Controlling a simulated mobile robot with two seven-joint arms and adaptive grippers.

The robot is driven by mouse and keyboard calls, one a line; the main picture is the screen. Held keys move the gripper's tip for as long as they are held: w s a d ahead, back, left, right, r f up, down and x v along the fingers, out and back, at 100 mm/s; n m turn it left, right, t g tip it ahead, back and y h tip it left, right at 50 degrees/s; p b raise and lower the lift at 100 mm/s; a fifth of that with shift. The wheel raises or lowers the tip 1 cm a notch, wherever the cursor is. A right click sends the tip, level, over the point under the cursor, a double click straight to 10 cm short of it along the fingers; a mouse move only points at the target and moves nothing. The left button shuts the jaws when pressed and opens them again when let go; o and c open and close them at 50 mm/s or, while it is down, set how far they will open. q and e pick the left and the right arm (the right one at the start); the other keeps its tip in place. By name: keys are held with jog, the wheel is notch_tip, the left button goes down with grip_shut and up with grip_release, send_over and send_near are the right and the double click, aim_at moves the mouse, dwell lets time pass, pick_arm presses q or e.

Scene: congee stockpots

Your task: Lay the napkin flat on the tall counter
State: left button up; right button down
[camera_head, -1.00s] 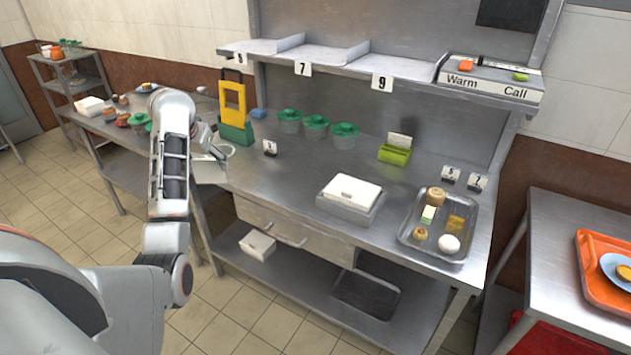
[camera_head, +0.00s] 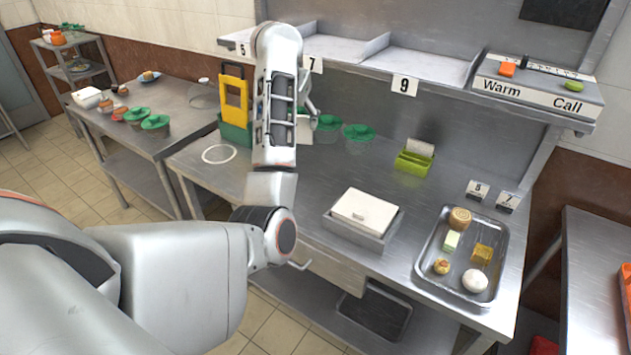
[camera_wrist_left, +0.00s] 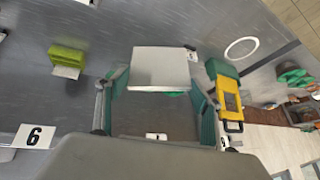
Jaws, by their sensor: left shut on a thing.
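A flat, pale square, which looks like the folded napkin (camera_wrist_left: 160,66), is between the fingertips of my left gripper (camera_wrist_left: 159,84) in the left wrist view. In the head view, part of the napkin (camera_head: 304,130) shows just right of my left forearm, with the gripper (camera_head: 309,108) mostly hidden behind the arm. The napkin is over the steel counter (camera_head: 300,205); whether it touches the top cannot be told. My right gripper is out of view.
A white ring (camera_head: 219,154) marks the counter's left part. A yellow-green stand (camera_head: 234,108), green-lidded tubs (camera_head: 358,132), a green holder (camera_head: 414,160), a white-lidded box (camera_head: 364,212) and a food tray (camera_head: 421,262) stand around. A numbered shelf (camera_head: 430,68) overhangs the back. The middle is bare.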

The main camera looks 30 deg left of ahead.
pick_arm(q)
jog(key=f, duration=1.9)
jog(key=shift+s+f, duration=0.1)
jog(key=shift+s, duration=0.1)
jog(key=shift+f, duration=0.1)
jog(key=o, duration=0.7)
jog(key=shift+r, duration=0.25)
jog(key=v, duration=1.2)
